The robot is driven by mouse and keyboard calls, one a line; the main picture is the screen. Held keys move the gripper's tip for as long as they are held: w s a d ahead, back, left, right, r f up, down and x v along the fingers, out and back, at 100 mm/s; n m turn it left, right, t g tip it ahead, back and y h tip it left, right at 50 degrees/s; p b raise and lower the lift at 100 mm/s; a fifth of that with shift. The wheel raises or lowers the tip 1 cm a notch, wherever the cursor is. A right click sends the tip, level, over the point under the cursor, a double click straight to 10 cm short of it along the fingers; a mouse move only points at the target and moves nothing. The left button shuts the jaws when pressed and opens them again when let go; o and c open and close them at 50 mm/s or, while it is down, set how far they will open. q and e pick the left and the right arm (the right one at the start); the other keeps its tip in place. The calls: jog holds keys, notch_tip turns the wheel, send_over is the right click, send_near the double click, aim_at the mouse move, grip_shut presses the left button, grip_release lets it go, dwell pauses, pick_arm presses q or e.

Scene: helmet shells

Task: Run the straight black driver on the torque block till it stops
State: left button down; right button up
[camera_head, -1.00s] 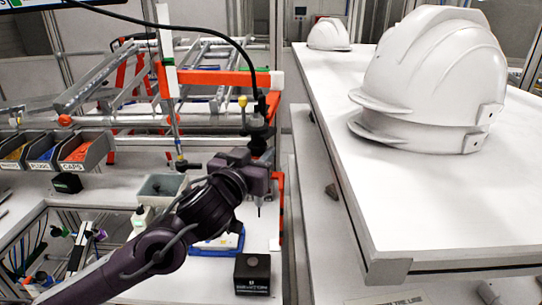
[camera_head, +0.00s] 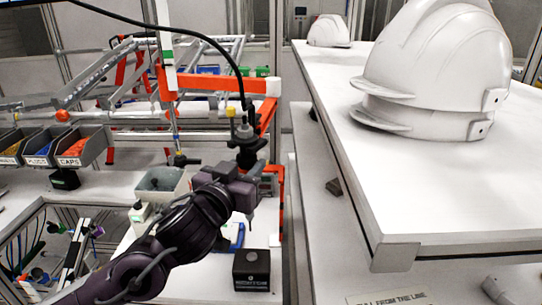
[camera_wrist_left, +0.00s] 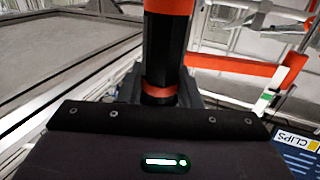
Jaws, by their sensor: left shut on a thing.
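My left gripper (camera_head: 248,178) is shut on the straight black driver (camera_head: 244,135), which stands about upright with its cable running up and left. In the left wrist view the driver (camera_wrist_left: 166,55) shows as a black body with orange bands above the gripper housing. The driver's thin tip points down below the gripper. The torque block (camera_head: 251,271) is a small black cube with a round feature on top and white lettering on its front. It sits on the white bench, below the tip in the picture, with a visible gap. My right gripper is not in view.
A blue-edged tray (camera_head: 234,238) lies behind the block, partly hidden by my arm. A grey bin (camera_head: 163,184) and parts bins (camera_head: 72,150) stand to the left. An orange frame (camera_head: 222,84) rises behind. White helmet shells (camera_head: 430,75) stand on the table (camera_head: 440,185) at right.

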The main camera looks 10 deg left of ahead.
pick_arm(q)
jog(key=shift+f+b, duration=0.7)
jog(key=shift+f, duration=0.6)
jog(key=shift+f+b, duration=1.7)
jog(key=shift+f, duration=0.5)
jog(key=shift+f+b, duration=0.6)
jog(key=shift+b, duration=0.1)
jog(key=shift+f+b, duration=0.35)
jog(key=shift+f, duration=0.25)
jog(key=shift+r, duration=0.1)
